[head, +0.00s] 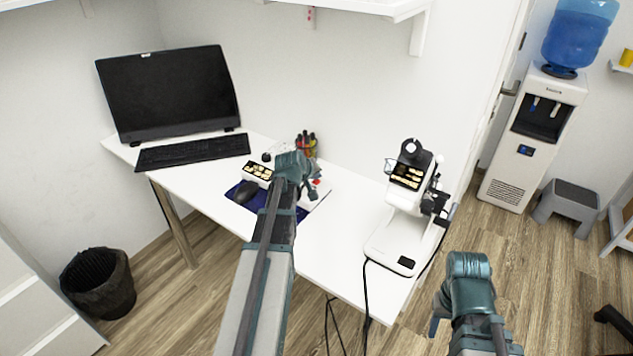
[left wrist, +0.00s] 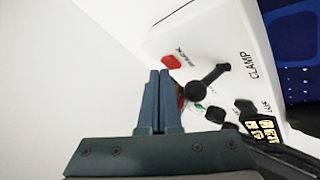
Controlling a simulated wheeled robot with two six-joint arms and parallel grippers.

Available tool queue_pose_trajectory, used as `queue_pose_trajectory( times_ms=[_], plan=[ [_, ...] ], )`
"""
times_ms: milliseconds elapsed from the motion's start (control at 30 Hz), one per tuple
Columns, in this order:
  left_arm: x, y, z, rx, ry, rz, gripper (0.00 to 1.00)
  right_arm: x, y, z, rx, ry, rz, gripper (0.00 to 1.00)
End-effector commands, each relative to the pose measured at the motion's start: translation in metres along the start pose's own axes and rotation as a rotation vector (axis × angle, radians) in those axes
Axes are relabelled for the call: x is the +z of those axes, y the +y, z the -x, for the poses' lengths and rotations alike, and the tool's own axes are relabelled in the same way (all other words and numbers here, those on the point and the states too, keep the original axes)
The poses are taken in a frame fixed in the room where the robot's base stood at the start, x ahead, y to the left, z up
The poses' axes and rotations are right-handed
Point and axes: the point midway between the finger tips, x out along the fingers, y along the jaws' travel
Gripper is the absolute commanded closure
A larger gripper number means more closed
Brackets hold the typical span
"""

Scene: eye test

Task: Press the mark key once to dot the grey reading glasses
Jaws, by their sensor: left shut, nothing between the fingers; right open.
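A red key (left wrist: 171,62) marked MARK sits on a white panel (left wrist: 205,35) in the left wrist view. A black lever (left wrist: 208,80) beside it is marked CLAMP. The red key also shows in the head view (head: 316,182). My left gripper (head: 313,194) is shut and empty; in the left wrist view its fingertips (left wrist: 160,73) appear just beside the key, and I cannot tell whether they touch. A thin grey outline (head: 389,165), possibly the reading glasses, shows at the white instrument (head: 405,215). My right gripper (head: 436,325) is open, low beside the desk, partly hidden.
A cable hangs over the front edge. A bin (head: 98,283) stands on the floor.

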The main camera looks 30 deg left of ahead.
Motion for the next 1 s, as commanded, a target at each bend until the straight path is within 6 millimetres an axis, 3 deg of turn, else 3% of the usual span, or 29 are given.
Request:
queue_pose_trajectory(
  times_ms=[1000],
  plan=[
    [0.006,-0.006,-0.008,0.000,0.000,0.000,1.00,-0.001,-0.001,-0.011,0.000,0.000,0.000,0.50]
  ],
)
